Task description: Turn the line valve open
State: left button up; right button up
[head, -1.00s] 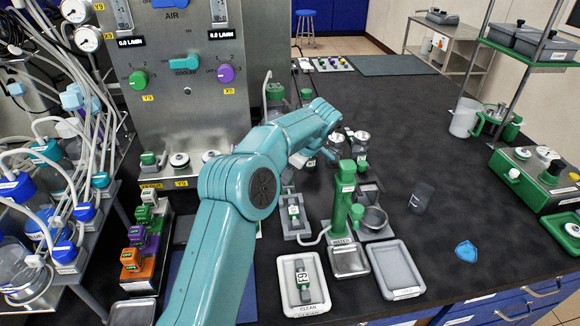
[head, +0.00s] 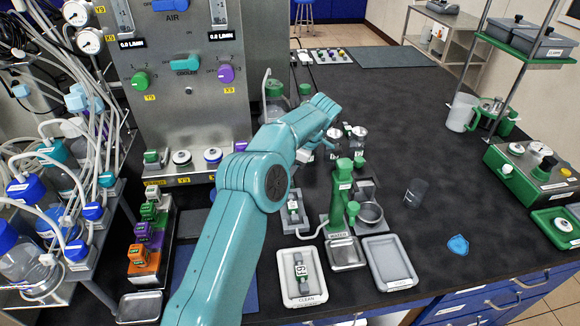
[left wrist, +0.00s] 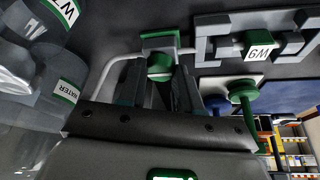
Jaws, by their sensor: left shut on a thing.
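My left arm crosses the middle of the head view. Its forearm hides the gripper and whatever it holds there. In the left wrist view my left gripper (left wrist: 160,84) is shut on a small green knob. This knob belongs to what looks like the line valve (left wrist: 160,64), a grey and green fitting with a pale tube running off its left side. The fingers stand on either side of the knob, and how far it is turned cannot be told. My right gripper does not show in either view.
A grey frame with a labelled block (left wrist: 258,48) lies right of the valve in the wrist view. In the head view a green water dispenser (head: 338,200), a clean tray (head: 283,293) and a grey tray (head: 389,270) stand nearby. The bench to the right is mostly clear.

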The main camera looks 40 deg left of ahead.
pick_arm(q)
jog(key=shift+r, duration=0.1)
jog(key=o, duration=1)
jog(key=shift+o, duration=0.2)
jog(key=p+v, duration=1)
jog(key=v, duration=0.6)
jog(key=shift+p, duration=0.4)
jog(key=shift+r, duration=0.1)
